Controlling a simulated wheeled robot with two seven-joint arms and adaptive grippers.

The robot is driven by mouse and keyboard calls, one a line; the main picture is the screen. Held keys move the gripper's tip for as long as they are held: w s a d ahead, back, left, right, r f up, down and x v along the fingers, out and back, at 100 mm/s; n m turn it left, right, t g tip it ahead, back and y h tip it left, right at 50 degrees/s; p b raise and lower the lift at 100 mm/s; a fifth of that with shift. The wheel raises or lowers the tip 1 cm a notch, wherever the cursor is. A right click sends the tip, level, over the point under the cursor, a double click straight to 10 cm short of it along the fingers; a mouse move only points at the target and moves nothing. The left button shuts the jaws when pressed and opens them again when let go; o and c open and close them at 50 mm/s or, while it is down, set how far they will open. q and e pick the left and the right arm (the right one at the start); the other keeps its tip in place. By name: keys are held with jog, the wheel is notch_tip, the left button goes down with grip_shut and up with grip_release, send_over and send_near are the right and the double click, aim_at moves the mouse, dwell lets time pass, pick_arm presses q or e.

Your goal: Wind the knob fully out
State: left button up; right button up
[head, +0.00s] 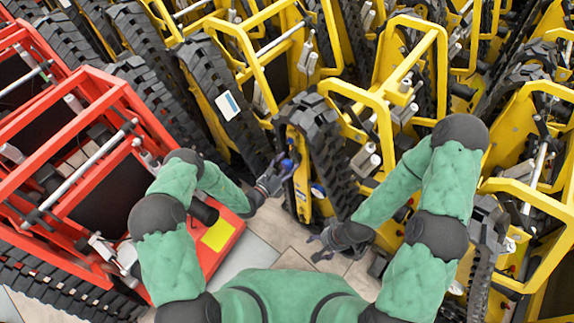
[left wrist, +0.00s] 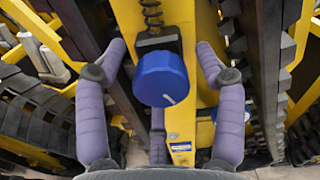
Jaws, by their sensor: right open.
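The blue knob (left wrist: 162,79) has a short white mark on its face. It sits on a yellow carrier frame below a dark spring (left wrist: 152,14), near the middle of the left wrist view. In the head view the knob (head: 287,165) is small, beside my left gripper (head: 277,172). In the left wrist view my left gripper (left wrist: 161,50) is open, one purple-grey finger on each side of the knob, with gaps between them and it. My right gripper (head: 322,246) is open and empty, lower and to the right, above the floor.
A second blue part (left wrist: 231,113) shows behind the right finger. Yellow tracked carriers (head: 390,60) crowd the back and right. A red carrier (head: 90,120) stands at the left. A strip of tiled floor (head: 262,240) between them is clear.

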pick_arm(q)
jog(key=v, duration=1.2)
